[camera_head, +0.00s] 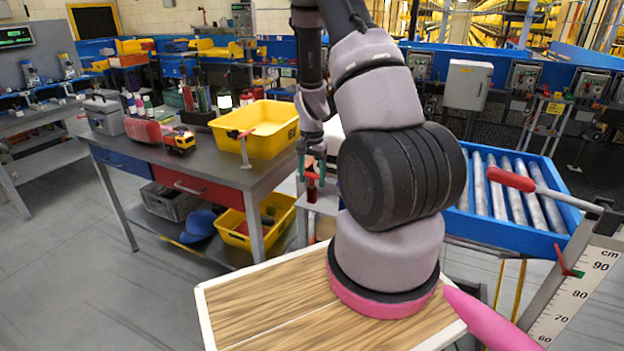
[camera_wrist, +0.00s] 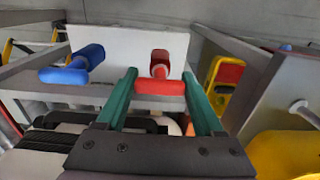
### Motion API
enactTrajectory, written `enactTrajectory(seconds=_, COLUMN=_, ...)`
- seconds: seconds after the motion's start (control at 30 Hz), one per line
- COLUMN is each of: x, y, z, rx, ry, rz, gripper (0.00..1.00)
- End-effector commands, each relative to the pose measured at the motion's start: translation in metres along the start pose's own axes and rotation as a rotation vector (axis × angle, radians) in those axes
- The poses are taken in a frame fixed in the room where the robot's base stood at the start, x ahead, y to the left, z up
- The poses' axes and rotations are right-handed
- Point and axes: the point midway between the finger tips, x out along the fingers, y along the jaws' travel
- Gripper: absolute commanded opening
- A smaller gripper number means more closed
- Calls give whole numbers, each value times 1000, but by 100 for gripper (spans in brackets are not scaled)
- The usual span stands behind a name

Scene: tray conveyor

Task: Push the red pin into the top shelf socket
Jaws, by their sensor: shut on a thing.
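My gripper (camera_head: 313,172) hangs at the end of my arm, beside the right end of the grey workbench. Its two green fingers also show in the wrist view (camera_wrist: 160,92), closed on the red pin (camera_wrist: 158,87). The pin spans the gap between the fingertips, and a red round part with a dark end lies just beyond it, in front of a white panel (camera_wrist: 125,40). In the head view the red pin (camera_head: 312,188) shows below the fingers. A blue pin (camera_wrist: 85,58) is at the panel's left. I cannot make out the top shelf socket.
The grey workbench (camera_head: 215,160) carries a yellow bin (camera_head: 265,125), a toy truck and bottles. A blue-framed roller conveyor (camera_head: 520,200) stands at right. A wooden-topped surface (camera_head: 260,305) is in front. In the wrist view, a yellow and red object (camera_wrist: 222,85) stands right of my fingers.

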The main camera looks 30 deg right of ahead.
Motion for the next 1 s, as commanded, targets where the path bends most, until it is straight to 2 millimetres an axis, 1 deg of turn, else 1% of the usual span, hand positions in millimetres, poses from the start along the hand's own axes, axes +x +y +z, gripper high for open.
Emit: enactTrajectory(seconds=1.0, x=-31, y=0, z=0, rx=0, ry=-1, rz=0, gripper=14)
